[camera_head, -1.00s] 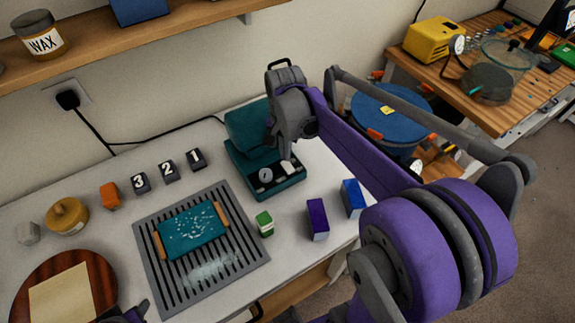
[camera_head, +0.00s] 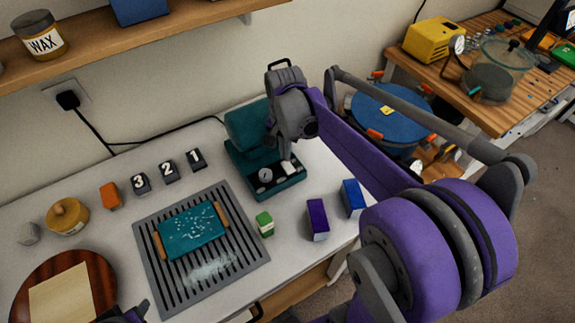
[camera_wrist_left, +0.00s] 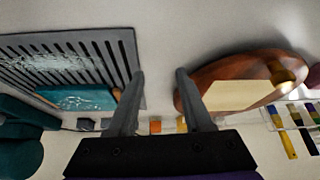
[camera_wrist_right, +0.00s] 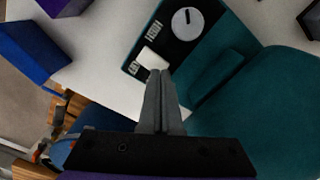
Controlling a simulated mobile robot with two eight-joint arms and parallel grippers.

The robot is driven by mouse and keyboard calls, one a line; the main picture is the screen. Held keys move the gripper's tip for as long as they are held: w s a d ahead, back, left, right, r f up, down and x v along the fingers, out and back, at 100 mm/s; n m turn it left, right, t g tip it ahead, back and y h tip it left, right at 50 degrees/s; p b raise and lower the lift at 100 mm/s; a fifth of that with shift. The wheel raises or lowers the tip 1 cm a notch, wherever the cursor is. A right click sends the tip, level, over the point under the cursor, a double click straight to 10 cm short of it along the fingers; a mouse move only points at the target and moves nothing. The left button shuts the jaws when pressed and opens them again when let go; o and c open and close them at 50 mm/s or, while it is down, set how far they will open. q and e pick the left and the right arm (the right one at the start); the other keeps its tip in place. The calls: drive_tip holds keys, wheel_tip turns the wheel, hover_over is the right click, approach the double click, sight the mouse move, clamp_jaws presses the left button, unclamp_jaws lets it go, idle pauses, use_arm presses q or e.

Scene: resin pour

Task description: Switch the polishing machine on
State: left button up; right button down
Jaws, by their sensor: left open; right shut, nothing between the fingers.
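The teal polishing machine (camera_head: 265,187) stands at the back of the white table, with a rounded teal drum or pad. Its dark front panel (camera_wrist_right: 183,42) carries a round dial (camera_wrist_right: 187,23) and a white switch (camera_wrist_right: 152,60). My right gripper (camera_wrist_right: 160,72) is shut and empty. Its tips are right at the white switch in the right wrist view; whether they touch it I cannot tell. In the head view the right wrist partly hides the machine. My left gripper (camera_wrist_left: 158,76) is open and empty over the table's front left.
A slotted grey rack (camera_head: 165,284) holds a teal slab (camera_head: 190,232). Green (camera_head: 264,224), purple (camera_head: 317,219) and blue (camera_head: 353,198) blocks stand to the right. Numbered blocks (camera_head: 169,172) stand behind the rack. A round wooden board (camera_head: 100,277) lies at front left.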

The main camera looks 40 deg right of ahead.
use_arm(q)
drive_tip(key=shift+s+f+b, duration=0.25)
drive_tip(key=shift+f+b, duration=0.3)
drive_tip(key=shift+f, duration=0.2)
use_arm(e)
drive_tip(key=shift+f, duration=0.95)
drive_tip(key=shift+r+p, duration=1.9)
drive_tip(key=shift+r, duration=1.7)
use_arm(q)
drive_tip(key=r, duration=0.1)
drive_tip(key=w+r, duration=0.1)
drive_tip(key=r, duration=0.1)
drive_tip(key=w+r, duration=0.1)
drive_tip(key=r, duration=0.1)
drive_tip(key=shift+w+r, duration=0.1)
drive_tip(key=shift+r, duration=0.1)
use_arm(e)
drive_tip(key=shift+f, duration=0.1)
